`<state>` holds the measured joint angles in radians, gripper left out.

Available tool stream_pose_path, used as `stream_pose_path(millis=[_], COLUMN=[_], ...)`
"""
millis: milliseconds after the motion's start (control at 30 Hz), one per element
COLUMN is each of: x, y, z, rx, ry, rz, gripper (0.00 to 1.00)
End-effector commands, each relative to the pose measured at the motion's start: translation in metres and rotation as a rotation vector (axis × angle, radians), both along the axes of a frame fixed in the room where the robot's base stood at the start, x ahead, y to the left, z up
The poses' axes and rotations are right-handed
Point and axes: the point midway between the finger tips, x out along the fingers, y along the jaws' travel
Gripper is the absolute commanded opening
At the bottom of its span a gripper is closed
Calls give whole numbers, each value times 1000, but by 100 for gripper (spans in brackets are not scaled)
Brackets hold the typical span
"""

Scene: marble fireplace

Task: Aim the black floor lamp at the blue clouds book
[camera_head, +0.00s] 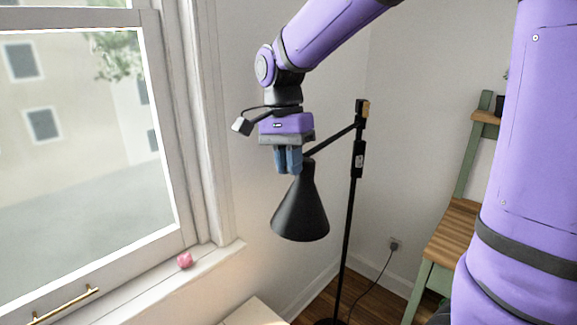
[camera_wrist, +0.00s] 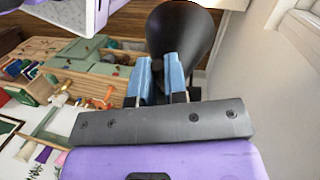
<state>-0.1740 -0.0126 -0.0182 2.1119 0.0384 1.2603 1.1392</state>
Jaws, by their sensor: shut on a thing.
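The black floor lamp (camera_head: 300,212) stands in the corner beside the window, its cone shade hanging open end down from a side arm on a thin upright pole. My gripper (camera_head: 288,168) has its blue fingers shut on the narrow top of the shade. In the wrist view, the black shade (camera_wrist: 186,32) shows just beyond the blue fingers of my gripper (camera_wrist: 165,65). The exact contact is partly hidden by the fingers. I cannot pick out the blue clouds book in either view.
A small pink object (camera_head: 184,260) sits on the window sill. A green and wooden chair-like piece (camera_head: 452,228) stands right. A cable runs to a wall outlet (camera_head: 394,244). Many small colourful objects (camera_wrist: 40,85) lie left in the wrist view.

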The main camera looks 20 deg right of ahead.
Motion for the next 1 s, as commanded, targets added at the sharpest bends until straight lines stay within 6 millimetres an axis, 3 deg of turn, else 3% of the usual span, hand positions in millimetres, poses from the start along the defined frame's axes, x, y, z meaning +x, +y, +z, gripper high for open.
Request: stream_pose_path(millis=[500, 1000], x=[7, 9], y=[-12, -15], z=[17, 20], rx=[282, 352], ry=[159, 198], rz=[-2, 0], gripper=[0, 0])
